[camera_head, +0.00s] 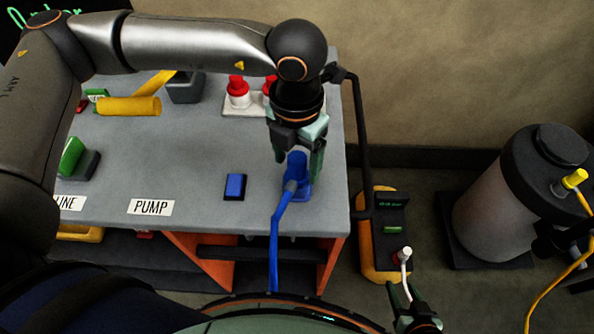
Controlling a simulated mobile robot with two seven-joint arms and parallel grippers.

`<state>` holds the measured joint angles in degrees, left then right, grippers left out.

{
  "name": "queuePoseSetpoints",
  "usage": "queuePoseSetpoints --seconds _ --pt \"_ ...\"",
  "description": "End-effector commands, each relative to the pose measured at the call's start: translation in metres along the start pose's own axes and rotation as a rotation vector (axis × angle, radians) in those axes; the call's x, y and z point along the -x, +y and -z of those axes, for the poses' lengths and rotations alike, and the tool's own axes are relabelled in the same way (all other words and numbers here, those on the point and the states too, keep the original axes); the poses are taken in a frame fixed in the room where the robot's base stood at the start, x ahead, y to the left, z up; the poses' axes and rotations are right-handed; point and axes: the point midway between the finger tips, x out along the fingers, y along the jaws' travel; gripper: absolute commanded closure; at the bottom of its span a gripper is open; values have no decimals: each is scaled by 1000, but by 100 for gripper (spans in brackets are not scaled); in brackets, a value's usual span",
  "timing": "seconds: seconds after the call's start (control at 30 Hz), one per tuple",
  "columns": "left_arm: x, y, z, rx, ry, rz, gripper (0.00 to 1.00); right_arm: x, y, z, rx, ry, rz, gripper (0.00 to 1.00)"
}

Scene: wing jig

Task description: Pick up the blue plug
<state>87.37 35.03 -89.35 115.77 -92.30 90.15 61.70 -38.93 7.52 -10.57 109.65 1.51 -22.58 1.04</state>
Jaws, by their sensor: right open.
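The blue plug (297,163) stands upright at a blue base on the front right part of the grey table (200,180). A blue cable (275,245) runs from the plug over the table's front edge and down. My left gripper (298,158) points down over the plug, with one finger on each side of its top. A small gap shows on the left of the plug; I cannot tell whether the fingers touch it.
A blue rocker-like block (235,186) lies left of the plug, near the PUMP label (150,207). Red-topped plugs (238,90) stand behind my left gripper. A yellow box (377,255) and a tank (505,195) stand right of the table. A dark rail (361,150) runs along its right side.

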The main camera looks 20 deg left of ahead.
Motion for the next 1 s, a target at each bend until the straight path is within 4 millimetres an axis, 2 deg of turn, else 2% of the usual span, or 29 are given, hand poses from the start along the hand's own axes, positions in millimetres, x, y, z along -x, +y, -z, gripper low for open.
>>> queuePoseSetpoints --seconds 0.07,0.63,1.0 --pt "0 0 0 0 0 0 35 0 0 0 0 0 0 50" --pt "1 0 0 0 -1 -1 99 0 0 0 0 0 0 50" --pt "2 0 -1 0 -2 0 100 0 0 0 0 1 0 50"
